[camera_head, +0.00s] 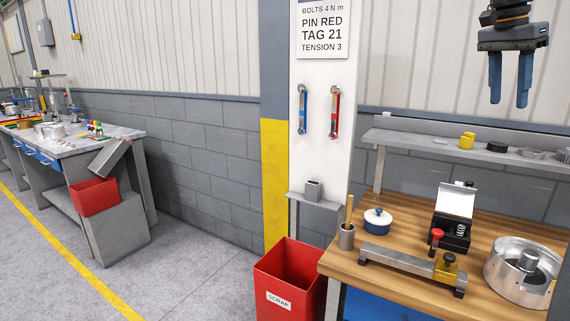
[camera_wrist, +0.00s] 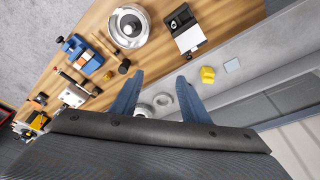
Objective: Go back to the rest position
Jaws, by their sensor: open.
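My gripper (camera_head: 509,80) shows at the upper right of the head view, raised well above the wooden workbench (camera_head: 390,242), with its two blue fingers pointing down. The fingers are apart with nothing between them. In the wrist view my gripper (camera_wrist: 157,93) spans the lower middle, its blue fingers spread over the bench and shelf below. Neither finger touches anything.
On the bench stand a silver round housing (camera_head: 510,285), a black box with open white lid (camera_head: 452,225), a metal fixture (camera_head: 410,268) and a blue-white pot (camera_head: 377,220). A grey shelf (camera_head: 430,145) runs behind. A red scrap bin (camera_head: 285,280) stands left. Open floor (camera_head: 200,270) lies further left.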

